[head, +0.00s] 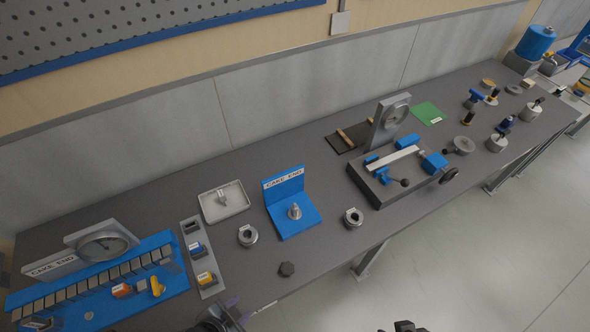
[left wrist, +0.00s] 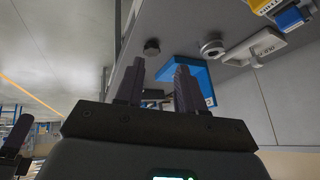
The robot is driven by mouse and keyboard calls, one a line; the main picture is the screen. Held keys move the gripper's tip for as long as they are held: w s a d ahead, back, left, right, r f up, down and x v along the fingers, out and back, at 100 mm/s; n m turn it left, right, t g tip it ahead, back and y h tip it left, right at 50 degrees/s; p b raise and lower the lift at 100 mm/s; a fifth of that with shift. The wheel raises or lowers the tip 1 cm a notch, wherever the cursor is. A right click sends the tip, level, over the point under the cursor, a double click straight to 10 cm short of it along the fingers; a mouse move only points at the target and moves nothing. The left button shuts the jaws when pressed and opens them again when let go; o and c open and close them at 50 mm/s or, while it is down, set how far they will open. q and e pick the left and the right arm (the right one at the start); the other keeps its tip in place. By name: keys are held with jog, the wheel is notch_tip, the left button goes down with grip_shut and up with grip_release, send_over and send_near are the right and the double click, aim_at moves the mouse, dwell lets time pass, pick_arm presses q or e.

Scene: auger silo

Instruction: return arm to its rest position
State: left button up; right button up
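My left gripper (head: 222,318) is at the bottom edge of the head view, by the bench's front edge and partly cut off. In the left wrist view its two dark fingers (left wrist: 158,88) stand apart with nothing held between them. A dark piece at the bottom edge (head: 403,326) of the head view looks like the tip of my right gripper; its fingers cannot be made out. A dark shape at the left edge (left wrist: 12,150) of the left wrist view may also be my right arm.
The grey bench (head: 335,262) carries a blue "CAKE END" stand (head: 285,187), a white tray (head: 224,201), a dark hexagonal piece (head: 287,269), ring-shaped parts (head: 248,236), a blue slotted rack (head: 92,290) and a dark fixture (head: 380,194). Floor in front is clear.

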pick_arm(q)
jog(key=s+a+r+n+g+y, duration=0.1)
jog(key=s+a+n+g+y, duration=0.2)
jog(key=a+n, duration=0.4)
notch_tip(320, 180, up, 14)
jog(key=p, duration=1.4)
jog(key=shift+s+h, duration=0.15)
jog(key=shift+h, duration=0.15)
